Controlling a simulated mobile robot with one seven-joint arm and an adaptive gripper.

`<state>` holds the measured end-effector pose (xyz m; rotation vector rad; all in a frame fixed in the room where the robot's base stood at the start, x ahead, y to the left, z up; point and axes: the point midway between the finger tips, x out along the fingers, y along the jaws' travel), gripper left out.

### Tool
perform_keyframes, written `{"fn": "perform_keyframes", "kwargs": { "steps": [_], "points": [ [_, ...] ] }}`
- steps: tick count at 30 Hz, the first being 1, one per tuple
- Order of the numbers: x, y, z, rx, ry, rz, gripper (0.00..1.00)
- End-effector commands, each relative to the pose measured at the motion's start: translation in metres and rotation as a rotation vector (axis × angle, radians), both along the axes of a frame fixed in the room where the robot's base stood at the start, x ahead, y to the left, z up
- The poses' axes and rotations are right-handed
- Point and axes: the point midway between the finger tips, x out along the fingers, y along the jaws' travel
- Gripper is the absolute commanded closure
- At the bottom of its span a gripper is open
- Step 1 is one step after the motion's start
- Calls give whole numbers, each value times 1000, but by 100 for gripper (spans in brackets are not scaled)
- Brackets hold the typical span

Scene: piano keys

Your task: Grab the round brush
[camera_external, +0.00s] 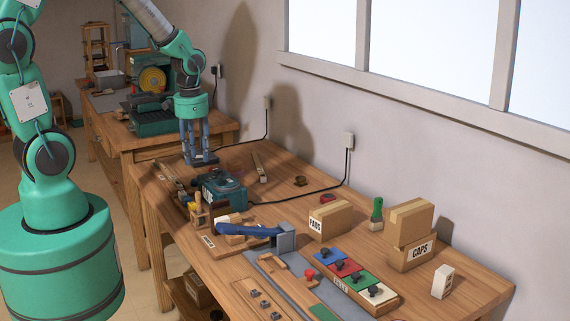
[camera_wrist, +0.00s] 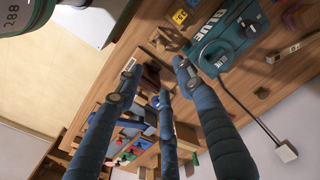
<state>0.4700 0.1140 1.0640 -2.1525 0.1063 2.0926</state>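A brush with a green handle (camera_external: 376,211) stands upright, bristles down, near the wall at the right of the workbench, between two cardboard boxes. It is the only clear brush I see; its round shape is hard to confirm. My gripper (camera_external: 201,159) hangs fingers-down over the far left part of the bench, well away from the brush. In the wrist view my gripper (camera_wrist: 157,80) shows its blue fingers spread apart with nothing between them.
A teal glue machine (camera_external: 222,190) sits just in front of my gripper. A PADS box (camera_external: 330,220) stands left of the brush, stacked boxes with CAPS (camera_external: 411,254) right of it. A coloured key block (camera_external: 352,272) lies in front. A black cable crosses the bench.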

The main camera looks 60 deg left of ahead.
Motion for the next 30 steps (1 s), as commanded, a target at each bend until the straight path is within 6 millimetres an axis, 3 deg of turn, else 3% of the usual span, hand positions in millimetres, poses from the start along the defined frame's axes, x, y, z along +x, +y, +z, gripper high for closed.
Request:
{"fn": "perform_keyframes", "kwargs": {
  "steps": [5, 20, 30],
  "points": [
    [0, 6, -19, -4, 25, -9, 62],
    [0, 7, -26, -4, 27, -10, 62],
    [0, 9, -70, -5, 29, -10, 62]
  ]
}}
